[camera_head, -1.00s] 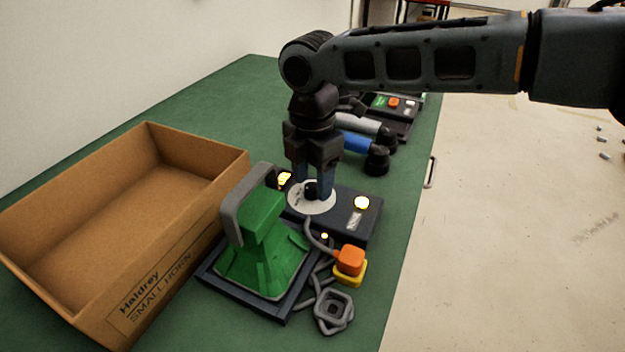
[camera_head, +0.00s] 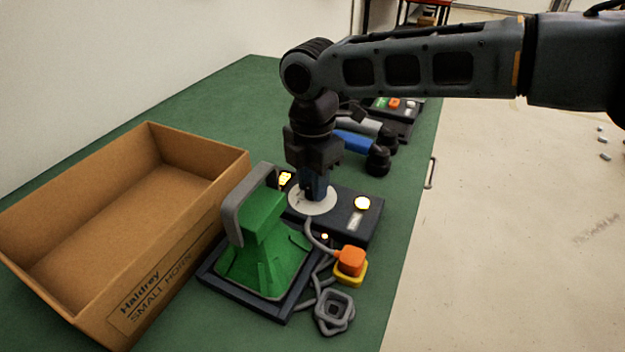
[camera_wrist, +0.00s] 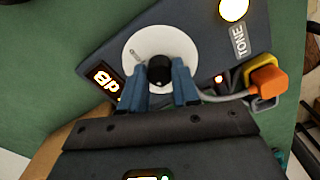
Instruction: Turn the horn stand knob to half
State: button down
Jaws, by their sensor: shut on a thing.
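The horn stand is a dark box (camera_head: 345,222) behind a green horn (camera_head: 262,240) with a grey rim. On the stand is a pale round dial plate (camera_head: 296,204), also in the wrist view (camera_wrist: 140,50). The small black knob (camera_wrist: 159,68) stands at the plate's middle. My gripper (camera_head: 314,194) points straight down over the plate. Its blue fingers sit on either side of the knob in the wrist view and are shut on it. In the head view the fingers hide the knob. A lit yellow display (camera_wrist: 103,82) is beside the plate; I cannot read it surely.
The stand carries a lit round button (camera_head: 362,203) and a TONE label (camera_wrist: 239,40). An orange and yellow plug (camera_head: 351,262) and a coiled grey cable (camera_head: 333,312) lie right of the horn. An open cardboard box (camera_head: 200,160) stands left. Blue and grey handsets (camera_head: 352,141) lie behind.

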jog(key=shift+r+m+p, duration=0.15)
jog(key=shift+m+p, duration=0.15)
jog(key=shift+p, duration=0.6)
jog(key=shift+s+m+p, duration=0.1)
jog(key=shift+m+p, duration=0.4)
jog(key=shift+p, duration=0.3)
jog(key=m+p, duration=0.2)
jog(key=p, duration=0.1)
jog(key=shift+m, duration=0.4)
jog(key=shift+m+p, duration=2.05)
jog(key=shift+m, duration=0.55)
jog(key=c, duration=0.8)
grip_release()
notch_tip(320, 180, up, 8)
jog(key=shift+f+b, duration=0.2)
jog(key=shift+b, duration=0.1)
